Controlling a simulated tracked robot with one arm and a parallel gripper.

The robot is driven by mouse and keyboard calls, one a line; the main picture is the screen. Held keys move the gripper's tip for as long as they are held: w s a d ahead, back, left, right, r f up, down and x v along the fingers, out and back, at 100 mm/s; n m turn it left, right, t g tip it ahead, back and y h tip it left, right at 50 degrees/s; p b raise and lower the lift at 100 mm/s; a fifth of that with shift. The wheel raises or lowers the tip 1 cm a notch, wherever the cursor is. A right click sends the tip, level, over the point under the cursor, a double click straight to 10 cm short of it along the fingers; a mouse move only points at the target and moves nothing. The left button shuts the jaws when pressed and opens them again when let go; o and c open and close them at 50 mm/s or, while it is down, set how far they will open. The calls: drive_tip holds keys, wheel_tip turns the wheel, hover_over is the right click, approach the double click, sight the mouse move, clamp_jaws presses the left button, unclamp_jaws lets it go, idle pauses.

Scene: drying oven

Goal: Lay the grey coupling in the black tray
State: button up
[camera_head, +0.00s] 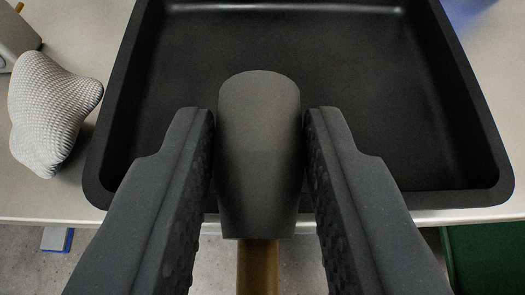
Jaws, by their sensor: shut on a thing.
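My gripper (259,130) is shut on a dark grey, rounded, tapering piece, which I take as the grey coupling (259,160). Both black ribbed fingers press against its sides. A brown rod (258,268) shows below its lower end; I cannot tell whether it is part of it. The black tray (118,120) lies on the bench beyond and below the gripper. The coupling's upper part overlaps the tray's near area in the picture. The visible tray floor is empty; the part behind the coupling and fingers is hidden.
A pale grey knobbly object (50,112) lies on the bench left of the tray. A grey item (14,35) stands at the upper left corner. The bench's front edge runs just below the tray. A green thing (487,262) shows at the lower right.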

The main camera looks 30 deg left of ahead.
drive_tip(key=s+d, duration=0.2)
drive_tip(key=s, duration=0.4)
drive_tip(key=w+d+f+m+h, duration=0.2)
drive_tip(key=w+d, duration=0.2)
drive_tip(key=d, duration=0.6)
drive_tip(key=w+d+f+m+t+h, duration=0.1)
drive_tip(key=w+d, duration=0.3)
drive_tip(key=d, duration=0.7)
drive_tip(key=w+d+f+m+h, duration=0.2)
drive_tip(key=w+d, duration=0.3)
drive_tip(key=d, duration=0.6)
drive_tip(key=shift+d+f+m+t+h+p, duration=0.25)
drive_tip(key=shift+f+m+t+h+p, duration=0.15)
drive_tip(key=shift+m+h, duration=0.1)
